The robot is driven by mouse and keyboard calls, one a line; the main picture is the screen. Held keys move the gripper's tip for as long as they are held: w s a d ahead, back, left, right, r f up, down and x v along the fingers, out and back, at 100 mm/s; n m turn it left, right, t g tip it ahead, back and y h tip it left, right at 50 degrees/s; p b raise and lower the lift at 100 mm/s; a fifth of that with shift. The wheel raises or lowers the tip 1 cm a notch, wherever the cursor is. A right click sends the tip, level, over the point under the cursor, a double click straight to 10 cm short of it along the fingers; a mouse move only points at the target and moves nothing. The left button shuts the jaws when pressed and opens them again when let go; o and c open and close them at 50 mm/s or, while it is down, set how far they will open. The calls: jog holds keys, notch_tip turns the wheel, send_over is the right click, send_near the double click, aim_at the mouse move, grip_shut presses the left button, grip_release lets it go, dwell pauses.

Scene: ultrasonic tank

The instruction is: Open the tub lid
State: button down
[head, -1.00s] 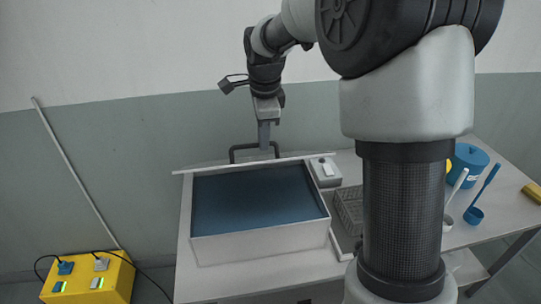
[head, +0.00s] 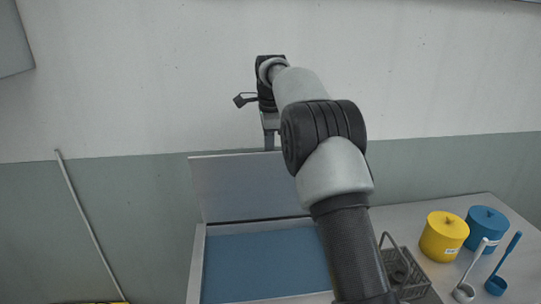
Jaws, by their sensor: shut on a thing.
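The white tub (head: 197,262) stands on the table with blue inside it. Its pale grey lid (head: 250,190) is raised at the tub's back edge and stands steeply, with its underside facing me. My gripper (head: 270,146) is at the lid's top edge, right of that edge's middle, reaching down behind it. The fingertips and the lid's dark handle are hidden behind the panel. The gripper is shut on the handle. My arm covers the tub's right side.
A wire basket (head: 408,270) stands right of the tub. A yellow pot (head: 444,236), a blue pot (head: 486,228), a white ladle (head: 466,290) and a blue ladle (head: 497,284) are farther right. The wall (head: 120,220) is behind the tub.

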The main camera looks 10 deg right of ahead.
jog(key=shift+w+f, duration=0.45)
jog(key=shift+w, duration=0.35)
jog(key=c, duration=2)
grip_release()
jog(key=shift+f, duration=0.1)
jog(key=shift+o, duration=0.9)
jog(key=shift+w, duration=0.25)
jog(key=shift+r, duration=0.25)
